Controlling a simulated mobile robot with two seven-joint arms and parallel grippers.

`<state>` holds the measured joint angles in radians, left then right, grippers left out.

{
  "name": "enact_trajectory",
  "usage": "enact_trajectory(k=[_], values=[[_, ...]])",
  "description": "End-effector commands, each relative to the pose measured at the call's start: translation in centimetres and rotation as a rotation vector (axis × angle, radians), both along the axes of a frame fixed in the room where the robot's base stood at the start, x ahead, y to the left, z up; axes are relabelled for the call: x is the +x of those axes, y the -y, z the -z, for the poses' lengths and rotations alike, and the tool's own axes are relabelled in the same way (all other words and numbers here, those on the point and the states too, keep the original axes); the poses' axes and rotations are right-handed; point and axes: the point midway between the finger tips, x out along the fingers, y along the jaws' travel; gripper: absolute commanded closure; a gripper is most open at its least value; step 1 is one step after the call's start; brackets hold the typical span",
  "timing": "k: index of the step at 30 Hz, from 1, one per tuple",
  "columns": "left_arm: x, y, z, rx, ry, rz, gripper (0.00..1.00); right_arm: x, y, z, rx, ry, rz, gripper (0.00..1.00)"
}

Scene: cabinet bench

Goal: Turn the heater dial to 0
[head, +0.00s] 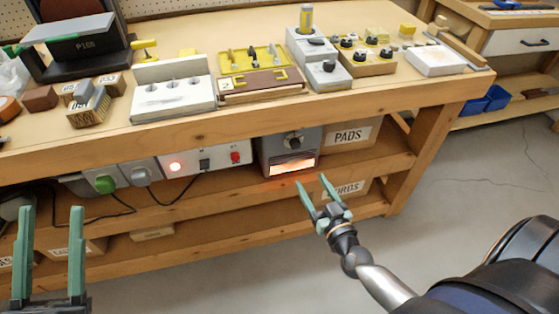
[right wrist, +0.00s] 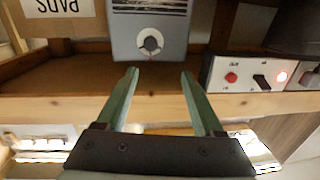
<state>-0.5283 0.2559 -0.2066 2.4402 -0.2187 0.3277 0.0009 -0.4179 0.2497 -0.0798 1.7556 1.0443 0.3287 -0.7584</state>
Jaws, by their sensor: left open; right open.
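The heater (head: 268,152) is a grey box on the shelf under the bench, with a glowing orange opening low on its front. Its round dark dial (head: 294,142) sits above the glow. My right gripper (head: 311,181) is open and empty, in front of and below the heater, apart from the dial. Its fingers (right wrist: 159,74) point toward the dial. My left gripper (head: 51,209) is open and empty at the lower left.
A white switch box (head: 208,162) with a red lamp, a dark switch and a red button stands left of the heater. A PADS box (head: 348,136) stands to its right. The bench's front edge (head: 230,117) overhangs the shelf. The floor at right is mostly clear.

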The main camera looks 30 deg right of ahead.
Motion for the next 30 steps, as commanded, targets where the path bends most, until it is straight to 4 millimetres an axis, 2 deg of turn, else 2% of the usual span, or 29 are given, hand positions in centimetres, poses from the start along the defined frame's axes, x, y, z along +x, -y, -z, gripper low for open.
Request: enact_trajectory(k=[1, 6, 11, 14, 24, 30], values=[[-0.7, 0.1, 0.3, 0.0, 0.044, 0.01, 0.5, 0.2, 0.8, 1.3, -0.002, 0.013, 0.025, 0.31], [-1.9, 0.4, -0.9, 0.0, 0.122, 0.026, 0.5, 0.6, 2.2, 1.5, -0.005, 0.032, 0.074, 0.31], [-2.7, 0.5, -1.8, 0.002, 0.172, 0.036, 0.5, 1.9, 2.5, 1.3, -0.004, 0.035, 0.078, 0.31], [-3.5, 0.6, -2.5, 0.002, 0.218, 0.048, 0.5, 3.6, 2.8, 1.3, -0.003, 0.036, 0.077, 0.31], [-3.3, 0.7, -0.8, -0.012, 0.198, 0.06, 0.5, 9.9, 4.0, 1.4, -0.002, 0.034, 0.077, 0.31], [-3.3, 0.7, -0.3, -0.019, 0.192, 0.066, 0.5, 12.1, 4.5, 1.4, -0.003, 0.032, 0.076, 0.31]])
